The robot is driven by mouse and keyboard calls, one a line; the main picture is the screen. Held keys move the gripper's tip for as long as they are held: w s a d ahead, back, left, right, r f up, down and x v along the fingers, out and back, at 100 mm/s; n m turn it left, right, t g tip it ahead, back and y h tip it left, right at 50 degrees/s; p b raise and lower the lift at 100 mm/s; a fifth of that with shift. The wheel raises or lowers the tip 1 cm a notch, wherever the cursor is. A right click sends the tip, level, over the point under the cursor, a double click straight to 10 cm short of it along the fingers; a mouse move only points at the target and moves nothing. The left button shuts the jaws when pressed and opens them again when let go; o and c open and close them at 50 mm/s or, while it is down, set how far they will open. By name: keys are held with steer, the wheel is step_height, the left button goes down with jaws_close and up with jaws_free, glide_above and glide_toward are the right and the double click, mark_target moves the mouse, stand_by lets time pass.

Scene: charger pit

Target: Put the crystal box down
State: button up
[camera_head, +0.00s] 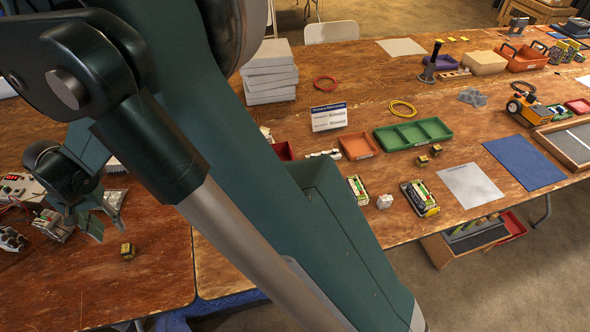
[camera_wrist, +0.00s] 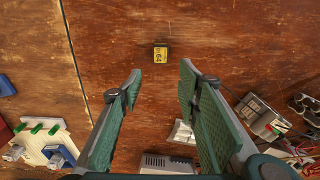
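A small dark box with a yellow label marked "64", which I take to be the crystal box (camera_head: 127,250), rests on the wooden table at the lower left. It also shows in the wrist view (camera_wrist: 160,54), lying flat just beyond my fingertips. My gripper (camera_head: 103,215) is at the left of the head view, above the table and apart from the box. In the wrist view my gripper (camera_wrist: 161,73) has its two green-padded fingers spread wide, with nothing held between them.
A device with a red display (camera_head: 20,188) and a grey part (camera_head: 53,225) stand left of my gripper. Bare table surrounds the box. Two similar small boxes (camera_head: 422,161) (camera_head: 436,149) lie by the green tray (camera_head: 412,133). A table seam (camera_wrist: 75,45) runs left of the box.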

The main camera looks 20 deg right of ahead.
steer(key=w+d+r+t, duration=0.1)
steer(key=d+r, duration=0.5)
steer(key=d, duration=0.5)
steer(key=w+d+r+t+y, duration=0.1)
steer(key=d+r, duration=0.6)
steer(key=d, duration=0.4)
steer(key=w+d+r+t, duration=0.1)
steer(key=d+r, duration=0.5)
steer(key=d, duration=0.5)
steer(key=s+d+t, duration=0.1)
steer(key=s+d, duration=0.4)
steer(key=d, duration=0.4)
steer(key=s+d+r+t, duration=0.1)
steer(key=s+d, duration=0.5)
steer(key=d, duration=0.4)
steer(key=s+d+t+h, duration=0.1)
steer(key=s+d+t, duration=0.1)
steer(key=s+d, duration=0.4)
steer(key=d, duration=0.4)
steer(key=shift+s+r, duration=0.15)
steer(key=shift+s, duration=0.1)
steer(key=shift+o, duration=0.5)
steer(key=shift+d, duration=0.1)
